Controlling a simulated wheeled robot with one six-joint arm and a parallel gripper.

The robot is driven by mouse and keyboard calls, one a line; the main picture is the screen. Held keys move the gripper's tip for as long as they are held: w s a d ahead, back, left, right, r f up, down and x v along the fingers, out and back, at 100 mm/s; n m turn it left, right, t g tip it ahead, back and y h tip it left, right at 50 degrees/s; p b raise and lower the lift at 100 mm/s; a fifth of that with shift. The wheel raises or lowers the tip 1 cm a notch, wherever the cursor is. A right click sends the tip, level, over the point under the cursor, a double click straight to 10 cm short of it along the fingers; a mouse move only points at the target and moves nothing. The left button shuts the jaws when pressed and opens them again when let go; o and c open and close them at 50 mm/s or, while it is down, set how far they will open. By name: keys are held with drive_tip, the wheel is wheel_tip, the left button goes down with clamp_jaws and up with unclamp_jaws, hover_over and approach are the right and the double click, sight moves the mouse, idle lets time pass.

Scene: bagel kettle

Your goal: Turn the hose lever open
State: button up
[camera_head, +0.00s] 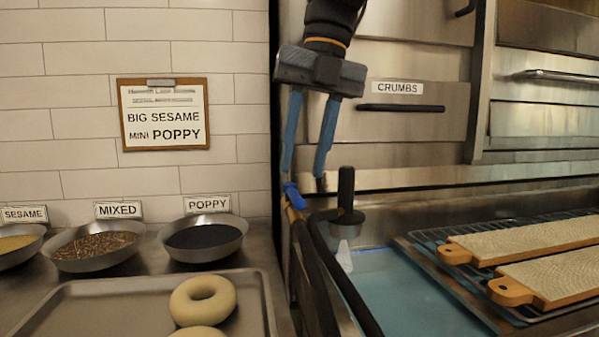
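My gripper (303,175) has two blue fingers pointing down, apart, with nothing between them. The blue hose lever (292,196) sits on a brass-coloured fitting (293,214) at the top of a black hose (315,275). The left fingertip is just above the lever in the picture; I cannot tell whether it touches. The right fingertip is to the right of the lever, near a black upright handle (346,190). The hose bends down along the counter's edge.
A sink or basin of bluish water (390,285) lies right of the hose. Wooden boards (530,240) rest on a wire rack further right. A tray (90,300) with bagels (203,300) and seed bowls (204,250) stand left. A drawer front labelled CRUMBS (400,130) is behind.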

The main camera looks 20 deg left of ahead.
drive_tip(key=shift+w+d+r, duration=0.1)
drive_tip(key=shift+d+r, duration=0.05)
drive_tip(key=shift+r, duration=0.75)
drive_tip(key=shift+w+d+r, duration=0.1)
drive_tip(key=shift+r, duration=0.8)
